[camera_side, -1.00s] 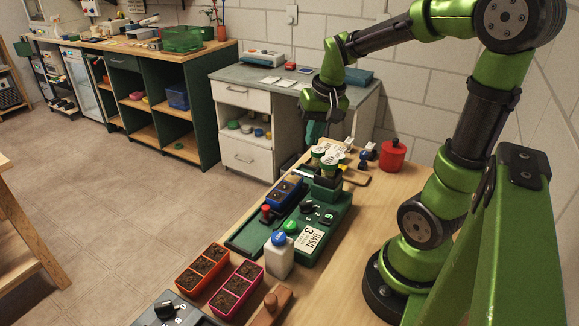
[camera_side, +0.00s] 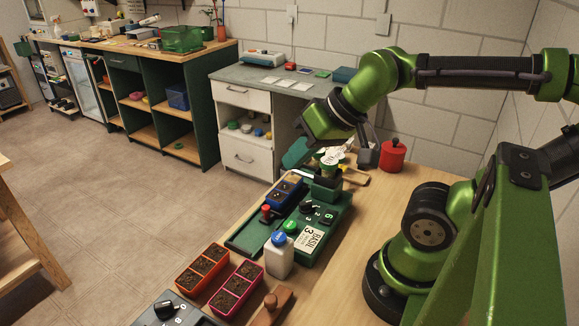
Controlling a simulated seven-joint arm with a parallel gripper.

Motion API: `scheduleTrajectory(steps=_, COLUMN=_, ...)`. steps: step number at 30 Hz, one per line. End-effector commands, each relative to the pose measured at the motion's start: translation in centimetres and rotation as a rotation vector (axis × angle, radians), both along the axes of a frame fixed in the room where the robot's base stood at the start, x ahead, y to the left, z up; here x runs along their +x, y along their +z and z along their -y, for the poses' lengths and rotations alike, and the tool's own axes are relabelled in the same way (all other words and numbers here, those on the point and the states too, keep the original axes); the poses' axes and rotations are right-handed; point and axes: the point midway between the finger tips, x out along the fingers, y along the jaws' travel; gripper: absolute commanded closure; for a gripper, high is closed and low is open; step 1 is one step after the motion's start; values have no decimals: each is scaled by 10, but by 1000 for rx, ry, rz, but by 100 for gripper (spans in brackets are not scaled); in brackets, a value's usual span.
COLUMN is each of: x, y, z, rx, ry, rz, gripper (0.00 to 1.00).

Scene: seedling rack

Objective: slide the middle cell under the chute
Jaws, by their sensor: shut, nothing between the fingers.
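A blue seedling rack (camera_side: 290,203) with soil-filled cells sits on the track of a green seeding machine (camera_side: 334,219). The dispenser (camera_side: 327,188) stands at the machine's far end, just right of the rack's far part. I cannot make out the chute mouth, or which cell is nearest it.
A red knob (camera_side: 266,211) stands left of the rack. A white bottle with a blue cap (camera_side: 279,258) stands in front of the machine. An orange rack (camera_side: 202,276) and a pink rack (camera_side: 236,288) are nearer. A red canister (camera_side: 393,156) stands at the back right. The near track (camera_side: 246,241) is clear.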

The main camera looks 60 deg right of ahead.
Motion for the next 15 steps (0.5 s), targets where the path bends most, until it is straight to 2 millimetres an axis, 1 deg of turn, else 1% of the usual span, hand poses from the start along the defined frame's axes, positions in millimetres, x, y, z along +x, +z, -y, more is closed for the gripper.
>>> scheduleTrajectory(steps=14, x=0, y=0, z=0, rx=0, ry=-1, rz=-1, gripper=100)
scheduleTrajectory(steps=15, x=0, y=0, z=0, rx=0, ry=-1, rz=-1, gripper=94)
